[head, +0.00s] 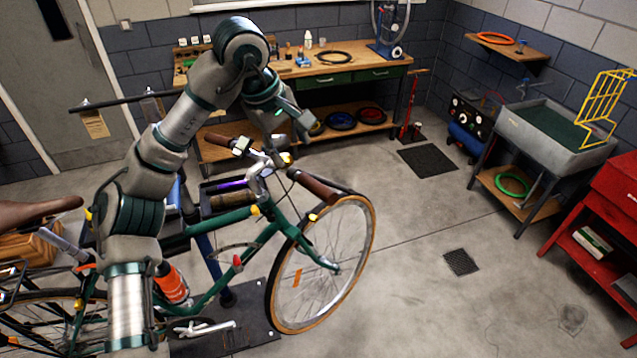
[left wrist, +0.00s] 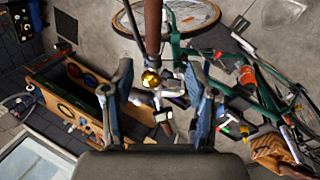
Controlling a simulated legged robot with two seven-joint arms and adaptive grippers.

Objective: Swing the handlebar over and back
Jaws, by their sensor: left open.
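The green bicycle's handlebar (head: 262,168) is silver with brown grips, one at the left (head: 220,140) and one at the right (head: 315,186). The front wheel (head: 322,265) hangs at the right of the frame. My left gripper (head: 290,122) is above and just behind the handlebar in the head view. In the left wrist view its two fingers are spread wide (left wrist: 160,72). The handlebar's brown grip (left wrist: 153,25) and a gold bell (left wrist: 151,79) show in the gap between the fingers, with contact not visible. My right gripper is not in view.
The bicycle stands at a repair stand with a dark base plate (head: 250,325). A wooden workbench (head: 340,68) is behind. A sink (head: 560,130) and a red cabinet (head: 610,215) stand at the right.

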